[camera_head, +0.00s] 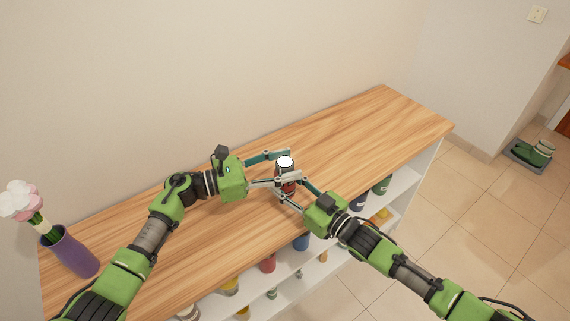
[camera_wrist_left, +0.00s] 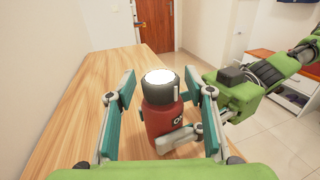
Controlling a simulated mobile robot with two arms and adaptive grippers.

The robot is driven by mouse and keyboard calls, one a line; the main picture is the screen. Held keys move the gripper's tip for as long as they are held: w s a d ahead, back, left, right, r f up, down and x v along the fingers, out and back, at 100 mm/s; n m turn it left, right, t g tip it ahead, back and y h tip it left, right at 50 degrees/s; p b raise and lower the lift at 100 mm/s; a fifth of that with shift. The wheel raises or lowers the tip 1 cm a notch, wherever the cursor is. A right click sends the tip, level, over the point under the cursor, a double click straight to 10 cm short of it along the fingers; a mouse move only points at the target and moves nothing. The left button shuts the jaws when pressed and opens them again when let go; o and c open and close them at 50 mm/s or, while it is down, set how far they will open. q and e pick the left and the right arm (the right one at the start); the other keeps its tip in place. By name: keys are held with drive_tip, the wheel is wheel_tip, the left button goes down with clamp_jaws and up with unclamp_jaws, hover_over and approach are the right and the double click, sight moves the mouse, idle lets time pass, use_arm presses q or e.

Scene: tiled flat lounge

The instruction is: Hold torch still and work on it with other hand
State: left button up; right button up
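The torch (camera_head: 286,172) stands upright on the wooden counter top, with a red body, dark head and bright white lens on top. It also shows in the left wrist view (camera_wrist_left: 161,118). My left gripper (camera_head: 286,167) reaches around it from the left. In the wrist view its fingers (camera_wrist_left: 160,78) stand on both sides with a gap to the torch. My right gripper (camera_head: 290,190) reaches to the torch's lower part from the right.
The wooden counter (camera_head: 370,125) is clear around the torch. A purple vase (camera_head: 72,252) with pale flowers stands at its left end. White shelves (camera_head: 335,262) below the front edge hold several coloured items.

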use_arm(q)
drive_tip(key=v, duration=1.2)
use_arm(e)
drive_tip(key=o, duration=1.3)
